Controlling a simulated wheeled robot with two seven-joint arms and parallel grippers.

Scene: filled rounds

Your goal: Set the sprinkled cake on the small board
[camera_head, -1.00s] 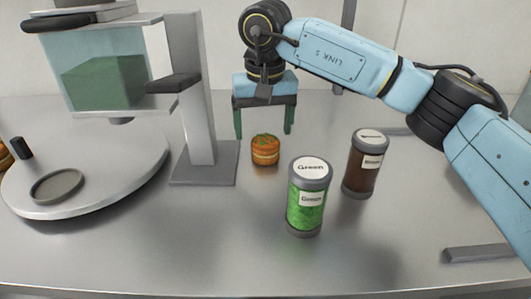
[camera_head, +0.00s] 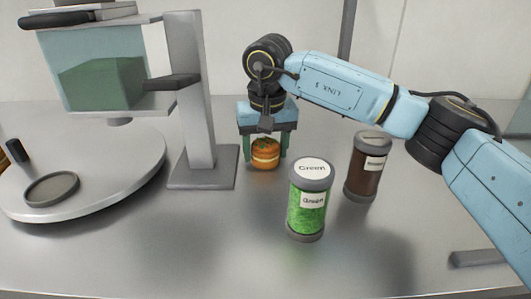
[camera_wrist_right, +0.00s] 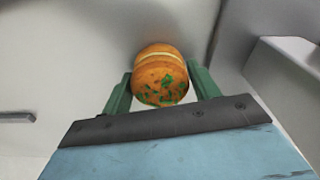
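The sprinkled cake (camera_head: 265,154) is a small round orange cake with a pale middle layer, standing on the metal table. In the right wrist view the cake (camera_wrist_right: 160,76) shows green sprinkles on its top. My right gripper (camera_head: 265,158) is lowered over it, with one green finger on each side. The fingers look open and very close to the cake's sides; contact is hard to make out. My left gripper is not in view.
A green-filled jar (camera_head: 309,205) stands in front of the cake, and a brown-filled jar (camera_head: 369,165) to its right. A grey stand (camera_head: 202,170) holding a clear bin is close on the left, beside a round platform (camera_head: 110,190). The front table is clear.

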